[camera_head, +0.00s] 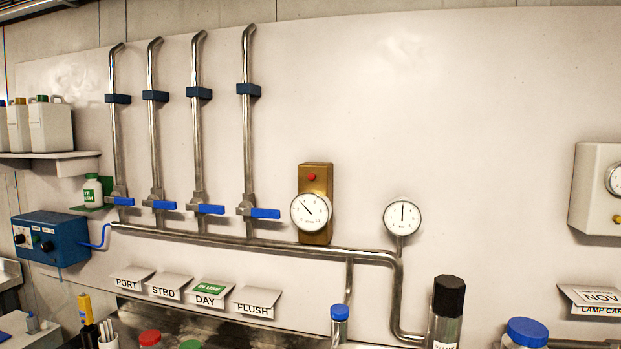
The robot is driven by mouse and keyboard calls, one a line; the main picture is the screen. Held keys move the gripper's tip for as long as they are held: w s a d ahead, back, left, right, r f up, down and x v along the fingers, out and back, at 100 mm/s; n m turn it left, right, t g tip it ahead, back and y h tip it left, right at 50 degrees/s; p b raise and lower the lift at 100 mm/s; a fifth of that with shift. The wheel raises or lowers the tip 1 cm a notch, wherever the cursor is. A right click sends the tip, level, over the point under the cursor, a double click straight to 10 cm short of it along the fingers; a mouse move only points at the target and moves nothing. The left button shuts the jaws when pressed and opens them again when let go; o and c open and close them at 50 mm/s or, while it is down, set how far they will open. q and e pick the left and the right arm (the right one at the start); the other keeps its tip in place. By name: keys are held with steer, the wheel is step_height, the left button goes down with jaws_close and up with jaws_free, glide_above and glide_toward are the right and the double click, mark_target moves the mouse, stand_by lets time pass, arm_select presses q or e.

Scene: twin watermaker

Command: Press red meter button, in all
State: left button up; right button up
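The red button (312,177) is a small red dot near the top of a brass-coloured meter housing (317,237) on the wall, right of the valve pipes. A round white dial (311,211) with a dark needle sits on the housing below the button. Nothing touches the button or covers it. Neither of my grippers shows in the head view.
Several vertical pipes with blue-handled valves (211,209) stand left of the meter. A second gauge (402,216) is to its right. A horizontal pipe (270,245) runs below. A black-capped bottle (447,315) and a blue-capped jar (526,333) stand in front.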

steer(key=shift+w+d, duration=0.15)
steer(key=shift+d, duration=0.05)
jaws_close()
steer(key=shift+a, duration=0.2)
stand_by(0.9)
